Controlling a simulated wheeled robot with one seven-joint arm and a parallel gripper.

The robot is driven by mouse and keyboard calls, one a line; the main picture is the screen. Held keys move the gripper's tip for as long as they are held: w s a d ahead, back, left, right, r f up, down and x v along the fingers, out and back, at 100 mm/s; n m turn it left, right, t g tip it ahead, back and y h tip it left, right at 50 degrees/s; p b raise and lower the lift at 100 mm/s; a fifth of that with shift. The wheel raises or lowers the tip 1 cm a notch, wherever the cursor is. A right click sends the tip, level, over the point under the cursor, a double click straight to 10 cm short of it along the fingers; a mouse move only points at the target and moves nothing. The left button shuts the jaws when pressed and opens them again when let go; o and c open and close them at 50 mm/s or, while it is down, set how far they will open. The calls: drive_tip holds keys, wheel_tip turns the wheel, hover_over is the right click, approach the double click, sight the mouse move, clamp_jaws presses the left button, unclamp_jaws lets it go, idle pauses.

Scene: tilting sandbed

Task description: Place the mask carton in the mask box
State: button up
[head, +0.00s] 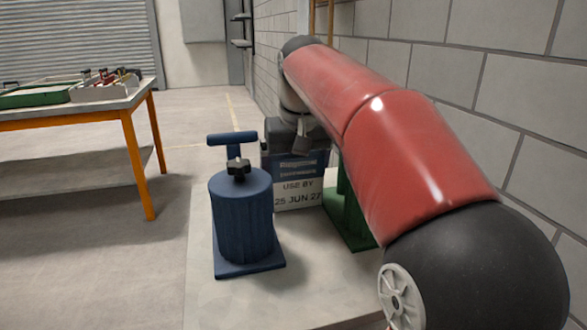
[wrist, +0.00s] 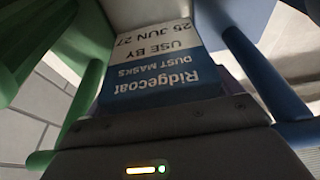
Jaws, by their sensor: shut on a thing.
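The mask carton (head: 298,194) is blue and white with "USE BY 25 JUN 27" on its face. In the head view it is upright behind and right of a blue canister. In the wrist view the carton (wrist: 155,65) appears upside down, its label reading "Ridgecoat DUST MASKS". My gripper (head: 297,146) is at the carton's top edge, shut on it; its fingertips are mostly hidden. I cannot tell whether the carton's bottom touches the surface below. I cannot make out a mask box in either view.
The blue T-handled canister (head: 242,215) stands close left of the carton on a pale surface (head: 300,285). A green stand (head: 346,217) is close on the right, partly behind my arm. A block wall (head: 450,60) runs along the right. An orange-legged table (head: 70,115) holds trays at the left.

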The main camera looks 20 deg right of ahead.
drive_tip(key=shift+w+f, duration=0.35)
drive_tip(key=shift+w, duration=0.1)
drive_tip(key=shift+f, duration=0.2)
drive_tip(key=o, duration=0.8)
drive_tip(key=shift+f, duration=0.15)
